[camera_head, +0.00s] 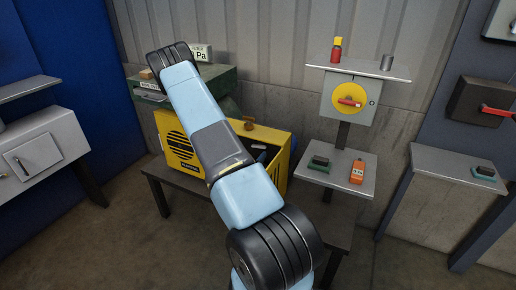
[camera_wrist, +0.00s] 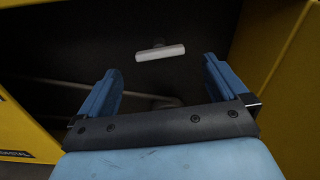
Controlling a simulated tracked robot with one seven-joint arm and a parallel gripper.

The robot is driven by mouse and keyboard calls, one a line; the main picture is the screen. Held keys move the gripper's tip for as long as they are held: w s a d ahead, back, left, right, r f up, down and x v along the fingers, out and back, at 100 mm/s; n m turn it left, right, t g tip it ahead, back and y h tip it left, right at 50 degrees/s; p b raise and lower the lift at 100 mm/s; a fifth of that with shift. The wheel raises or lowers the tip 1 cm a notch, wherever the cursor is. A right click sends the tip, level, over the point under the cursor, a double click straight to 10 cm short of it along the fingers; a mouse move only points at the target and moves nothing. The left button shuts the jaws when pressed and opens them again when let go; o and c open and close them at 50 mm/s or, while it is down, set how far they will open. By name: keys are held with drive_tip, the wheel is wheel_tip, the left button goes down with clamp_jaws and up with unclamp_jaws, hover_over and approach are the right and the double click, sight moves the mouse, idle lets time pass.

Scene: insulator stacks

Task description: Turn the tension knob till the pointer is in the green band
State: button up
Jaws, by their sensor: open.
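A yellow housing (camera_head: 180,147) with an open top and dark inside stands on a dark bench; its yellow walls (camera_wrist: 290,70) flank the wrist view. A pale T-shaped bar (camera_wrist: 160,52) on a short stem sits inside against the dark back. It looks like the tension knob, but I cannot be sure. My gripper (camera_wrist: 162,72) is open and empty, its blue fingers on either side of the bar's line, apparently short of it and not touching. I see no pointer or green band.
A thin grey rod (camera_wrist: 140,95) runs inside the housing below the bar. A green case (camera_head: 215,82) stands behind the housing. To its right is a grey box with a yellow disc and red handle (camera_head: 350,101), above a shelf (camera_head: 336,178) with small devices. A grey cabinet (camera_head: 40,150) stands left.

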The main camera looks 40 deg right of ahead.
sight(258, 147)
drive_tip(key=x, duration=0.7)
drive_tip(key=shift+w+d, duration=0.1)
drive_tip(key=shift+d, duration=0.1)
drive_tip(key=shift+c, duration=0.3)
drive_tip(key=c, duration=1)
drive_tip(key=shift+o, duration=0.2)
drive_tip(key=shift+n, duration=0.3)
drive_tip(key=shift+n, duration=1.5)
drive_tip(key=o, duration=1)
